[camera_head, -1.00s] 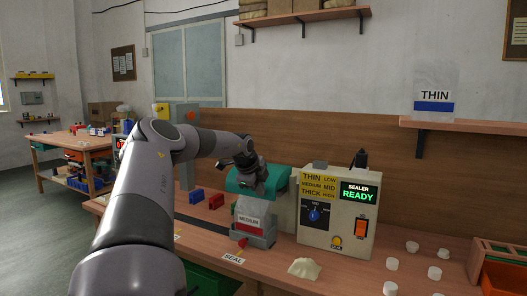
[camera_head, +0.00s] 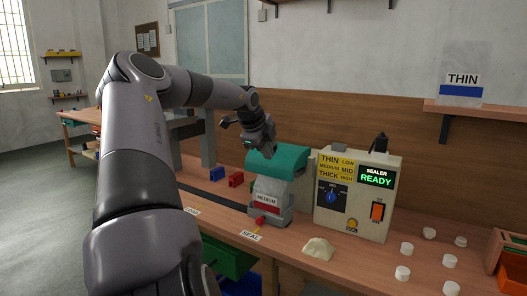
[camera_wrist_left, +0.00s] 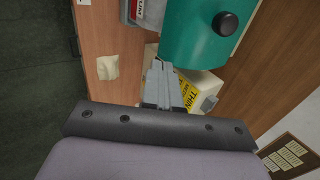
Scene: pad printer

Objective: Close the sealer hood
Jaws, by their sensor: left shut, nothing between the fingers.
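The sealer's teal hood (camera_head: 280,162) sits over the back of the grey sealer base (camera_head: 270,218), left of the control box. I cannot tell how far its front edge stands off the base. A MEDIUM-labelled pack (camera_head: 267,203) shows at the front of the base. My left gripper (camera_head: 270,149) is shut and empty, just above the back of the hood. In the left wrist view the hood (camera_wrist_left: 195,45) carries a black round knob (camera_wrist_left: 225,24), and my shut fingers (camera_wrist_left: 158,68) point beside its edge; contact is unclear. My right gripper is out of view.
The control box (camera_head: 355,195) reads SEALER READY and stands right of the sealer. A crumpled cream piece (camera_head: 318,248) lies in front. White round caps (camera_head: 403,273) are scattered at right. Blue (camera_head: 217,174) and red (camera_head: 236,180) blocks stand at left. A shelf (camera_head: 475,114) hangs at right.

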